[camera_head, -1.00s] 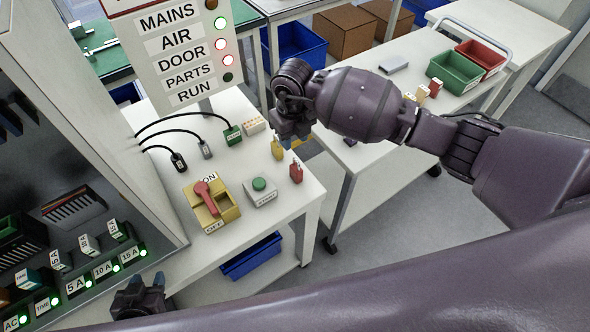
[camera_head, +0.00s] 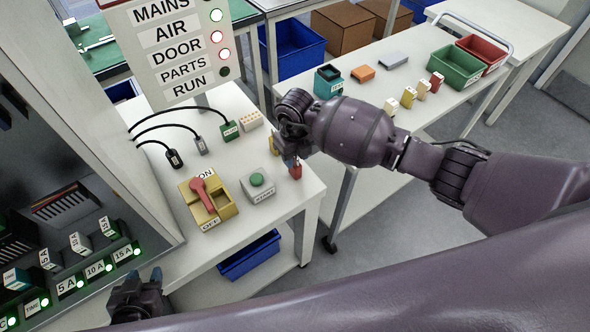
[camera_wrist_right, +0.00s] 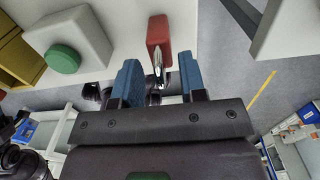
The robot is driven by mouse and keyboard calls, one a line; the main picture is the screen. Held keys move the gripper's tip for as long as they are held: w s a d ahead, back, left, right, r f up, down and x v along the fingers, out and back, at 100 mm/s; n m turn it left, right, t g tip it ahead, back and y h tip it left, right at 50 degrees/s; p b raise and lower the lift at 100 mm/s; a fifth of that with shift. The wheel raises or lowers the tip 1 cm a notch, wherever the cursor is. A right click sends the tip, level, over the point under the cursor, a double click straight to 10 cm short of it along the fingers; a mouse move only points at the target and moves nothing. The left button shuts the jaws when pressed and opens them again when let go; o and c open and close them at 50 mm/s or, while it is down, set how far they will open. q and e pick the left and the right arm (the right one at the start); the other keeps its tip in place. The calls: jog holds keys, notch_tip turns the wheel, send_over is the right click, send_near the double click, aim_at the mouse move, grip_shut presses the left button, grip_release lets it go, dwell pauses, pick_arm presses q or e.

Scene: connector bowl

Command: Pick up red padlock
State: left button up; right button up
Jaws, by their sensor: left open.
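The red padlock (camera_head: 296,172) is near the right edge of the white table, partly hidden by my right gripper (camera_head: 289,158) in the head view. In the right wrist view the red padlock (camera_wrist_right: 158,33) shows its body, with its metal shackle toward me. My right gripper (camera_wrist_right: 160,80) is open, its blue fingers on either side of the shackle's line; I cannot tell whether they touch it. My left gripper (camera_head: 141,286) is open and empty at the lower left, away from the padlock.
A grey box with a green button (camera_head: 257,181) and a yellow switch with a red handle (camera_head: 203,193) lie to the left. A second bench (camera_head: 405,72) holds bins and small blocks.

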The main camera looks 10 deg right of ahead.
pick_arm(q)
jog(key=shift+w+r, duration=0.1)
pick_arm(e)
jog(key=shift+c, duration=0.4)
grip_shut()
